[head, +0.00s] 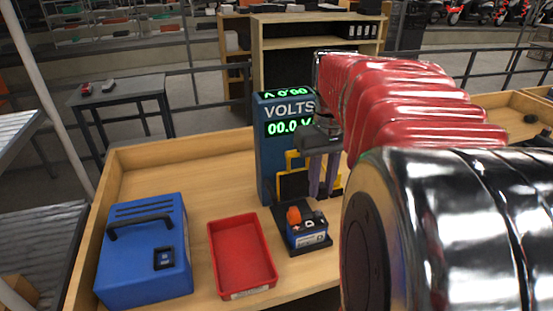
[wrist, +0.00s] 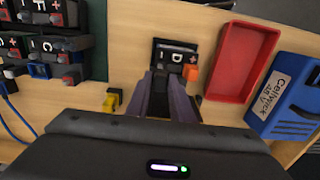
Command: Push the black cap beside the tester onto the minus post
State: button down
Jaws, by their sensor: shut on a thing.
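The blue tester (head: 276,150) stands upright with green digits reading 00.0 V. In front of it a small blue-and-black battery (head: 307,236) sits in a black cradle (head: 263,212); its top, marked D, shows in the wrist view (wrist: 178,58). An orange cap (head: 293,215) is on one post, also seen in the wrist view (wrist: 191,74). My gripper (head: 322,192) points down above the battery's far side. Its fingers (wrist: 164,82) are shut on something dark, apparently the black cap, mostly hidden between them. The minus post is not clearly visible.
A red tray (head: 213,252) and a blue case with a handle (head: 146,270) stand left of the battery. Yellow parts (head: 294,156) are at the tester's front. The wrist view shows several more batteries (wrist: 42,45) at left. Bare wood lies left of the tester.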

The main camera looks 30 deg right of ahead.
aim_at(318, 210)
jog(key=shift+f, duration=1.75)
jog(key=shift+f, duration=1.05)
jog(key=c, duration=1.5)
grip_release()
notch_tip(318, 210, up, 14)
jog(key=shift+f, duration=0.15)
